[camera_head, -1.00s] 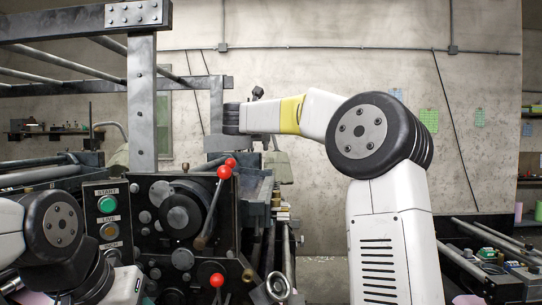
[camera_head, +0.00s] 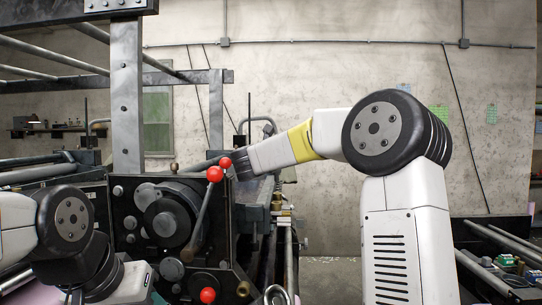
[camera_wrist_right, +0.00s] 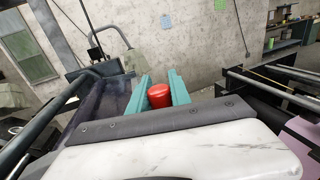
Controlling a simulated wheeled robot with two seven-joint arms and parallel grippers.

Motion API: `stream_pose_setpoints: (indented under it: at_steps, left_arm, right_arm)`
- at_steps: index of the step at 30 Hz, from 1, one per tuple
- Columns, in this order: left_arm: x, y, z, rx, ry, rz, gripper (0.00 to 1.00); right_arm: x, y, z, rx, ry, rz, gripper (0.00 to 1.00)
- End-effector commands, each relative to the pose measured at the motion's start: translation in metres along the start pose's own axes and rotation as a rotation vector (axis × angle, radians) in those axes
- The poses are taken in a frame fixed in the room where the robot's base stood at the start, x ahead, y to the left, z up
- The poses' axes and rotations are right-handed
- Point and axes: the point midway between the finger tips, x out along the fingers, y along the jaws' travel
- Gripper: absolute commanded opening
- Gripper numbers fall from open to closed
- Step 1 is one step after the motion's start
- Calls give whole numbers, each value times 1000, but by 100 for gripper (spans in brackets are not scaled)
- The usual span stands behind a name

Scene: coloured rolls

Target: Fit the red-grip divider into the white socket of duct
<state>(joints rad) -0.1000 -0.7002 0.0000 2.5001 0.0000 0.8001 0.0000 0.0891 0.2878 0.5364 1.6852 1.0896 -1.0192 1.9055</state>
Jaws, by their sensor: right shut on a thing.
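The rest of the divider is hidden. In the head view my right arm reaches left and slightly down, ending beside the red lever knob; its fingers cannot be made out there. My left arm shows at the lower left, but its gripper is out of view. I cannot make out the white socket or the duct in either view.
A dark machine with a lever ending in red knobs (camera_head: 215,174) and a large dial (camera_head: 168,222) stands at the left centre. Another red knob (camera_head: 208,295) is lower down. Metal rails (camera_head: 495,272) lie at the right.

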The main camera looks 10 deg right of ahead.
Motion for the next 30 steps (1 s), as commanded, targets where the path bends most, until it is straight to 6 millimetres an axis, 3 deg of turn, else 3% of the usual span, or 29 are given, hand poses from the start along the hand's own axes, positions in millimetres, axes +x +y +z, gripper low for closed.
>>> stream_pose_setpoints:
  at_steps: [3,21,30]
  left_arm:
    - [0,0,0,0,0,0,46]
    - [0,0,0,0,0,0,46]
    - [0,0,0,0,0,0,46]
  right_arm:
    - [-3,1,4,3,-7,-4,0]
    - [-2,0,-48,2,-6,-5,0]
    - [-2,0,-54,3,-6,-5,0]
